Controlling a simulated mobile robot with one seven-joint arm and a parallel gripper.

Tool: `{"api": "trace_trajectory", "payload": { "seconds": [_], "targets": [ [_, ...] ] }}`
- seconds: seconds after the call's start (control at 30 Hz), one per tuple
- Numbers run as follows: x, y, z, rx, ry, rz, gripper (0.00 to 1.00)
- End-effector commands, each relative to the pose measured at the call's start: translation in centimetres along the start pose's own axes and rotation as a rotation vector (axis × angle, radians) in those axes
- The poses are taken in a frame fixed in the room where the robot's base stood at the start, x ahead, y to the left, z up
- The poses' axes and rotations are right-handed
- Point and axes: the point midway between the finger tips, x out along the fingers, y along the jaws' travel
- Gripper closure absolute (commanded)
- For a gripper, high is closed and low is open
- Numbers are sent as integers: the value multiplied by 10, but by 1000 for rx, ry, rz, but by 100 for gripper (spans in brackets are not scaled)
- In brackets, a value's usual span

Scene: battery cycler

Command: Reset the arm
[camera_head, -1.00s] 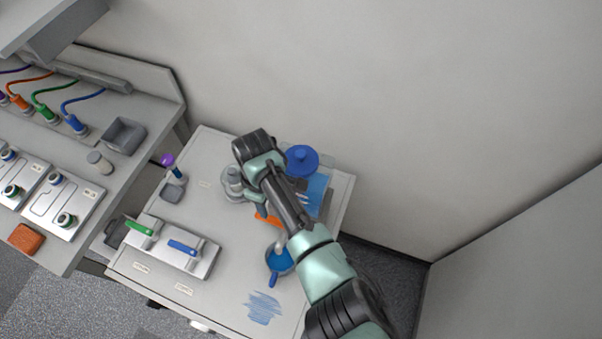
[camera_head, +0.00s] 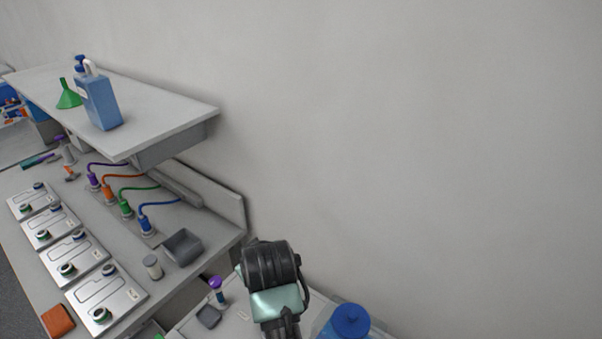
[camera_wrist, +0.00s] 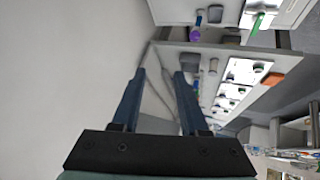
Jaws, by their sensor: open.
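My gripper (camera_wrist: 158,105) shows in the wrist view with two dark blue fingers apart and nothing between them. Beyond the fingers are the wall and the side of the workbench, with bench items to the right. In the head view my arm rises at the bottom centre, in front of the wall and to the right of the workbench (camera_head: 215,262). My fingers cannot be made out in the head view.
A blue lidded container (camera_head: 349,322) stands close to the right of my arm. A purple-topped item (camera_head: 216,288) and a grey block (camera_head: 209,317) are to its left. A shelf (camera_head: 175,115) holds a blue jug (camera_head: 100,100) and green funnel (camera_head: 68,96). The wall area at right is clear.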

Motion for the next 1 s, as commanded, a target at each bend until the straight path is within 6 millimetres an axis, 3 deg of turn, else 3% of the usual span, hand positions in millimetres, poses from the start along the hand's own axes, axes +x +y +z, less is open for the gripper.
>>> {"api": "trace_trajectory", "payload": {
  "seconds": [0.03,0.1,0.2,0.3,0.43,0.47,0.53,0.83,1.0],
  "targets": [
    [-26,9,-27,56,100,49,56],
    [-63,26,-54,141,224,121,56],
    [-121,53,-80,262,396,219,56],
    [-183,77,-91,375,554,310,56],
    [-265,103,-88,506,751,428,56],
    [-259,101,-85,495,792,436,56],
    [-271,100,-89,468,897,466,56],
    [-360,77,-86,355,1361,593,56],
    [-398,62,-76,308,1525,636,56]
  ]
}}
